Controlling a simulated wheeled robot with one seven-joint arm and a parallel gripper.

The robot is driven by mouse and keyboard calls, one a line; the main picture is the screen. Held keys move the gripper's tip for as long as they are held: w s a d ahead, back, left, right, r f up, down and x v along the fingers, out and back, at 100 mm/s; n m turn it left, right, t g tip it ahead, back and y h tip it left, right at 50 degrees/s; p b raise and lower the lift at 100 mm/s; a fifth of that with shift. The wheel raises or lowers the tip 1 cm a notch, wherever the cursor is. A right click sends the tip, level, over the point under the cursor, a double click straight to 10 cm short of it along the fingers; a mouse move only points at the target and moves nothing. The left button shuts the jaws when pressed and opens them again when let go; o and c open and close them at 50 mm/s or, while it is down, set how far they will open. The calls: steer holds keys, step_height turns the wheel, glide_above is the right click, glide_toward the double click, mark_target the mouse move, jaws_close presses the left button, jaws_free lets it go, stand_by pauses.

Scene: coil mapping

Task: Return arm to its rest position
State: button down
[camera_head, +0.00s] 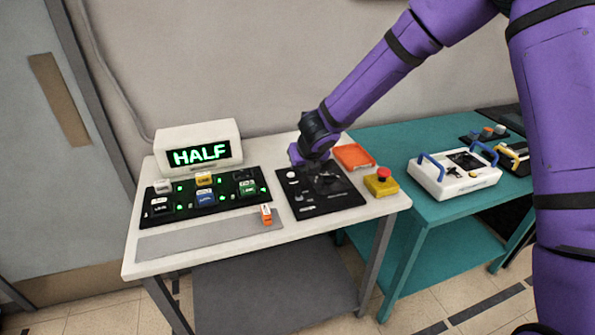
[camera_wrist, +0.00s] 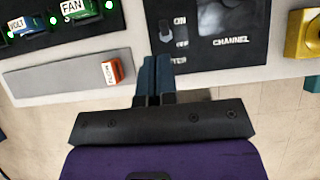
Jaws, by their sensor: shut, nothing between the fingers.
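My purple arm reaches in from the upper right in the head view. My gripper (camera_head: 325,180) is over the black control panel (camera_head: 345,199) on the white table (camera_head: 145,262), and the arm hides part of that panel. In the wrist view my gripper (camera_wrist: 154,62) shows its two dark fingers together, shut and empty, at the near edge of the same panel (camera_wrist: 230,60). A toggle switch by an "ON" label and the word "CHANNEL" show there. I cannot tell whether the fingertips touch the panel.
A display (camera_head: 200,154) reads "HALF" behind a black board (camera_head: 155,214) of labelled blocks. An orange block (camera_head: 266,214) lies on the grey strip (camera_head: 190,240). The teal table (camera_head: 440,207) holds a white case (camera_head: 455,174).

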steer(key=shift+s+r, duration=0.15)
steer(key=shift+r, duration=0.2)
steer(key=s+d+r+n+y, duration=0.1)
steer(key=s+d+r+n, duration=0.2)
steer(key=r+n, duration=0.35)
steer(key=s+d+r+n+t+y, duration=0.1)
steer(key=s+d+r+n, duration=0.1)
steer(key=s+r+n, duration=0.35)
steer(key=s+d+r+n, duration=0.1)
steer(key=d+r+n, duration=0.2)
steer(key=r+n, duration=0.45)
steer(key=s+d+r+n+h, duration=0.1)
steer(key=s+d+n, duration=0.3)
steer(key=s, duration=0.5)
steer(key=s+d+r+n+g+h, duration=0.1)
steer(key=s+d+r+n, duration=0.3)
steer(key=s+d, duration=0.3)
steer(key=s+d+r+n+g+h, duration=0.1)
steer(key=s+d+n, duration=0.4)
steer(key=s, duration=0.5)
steer(key=shift+s+d+r+h, duration=0.4)
steer(key=shift+d+r, duration=0.35)
steer(key=shift+r, duration=0.1)
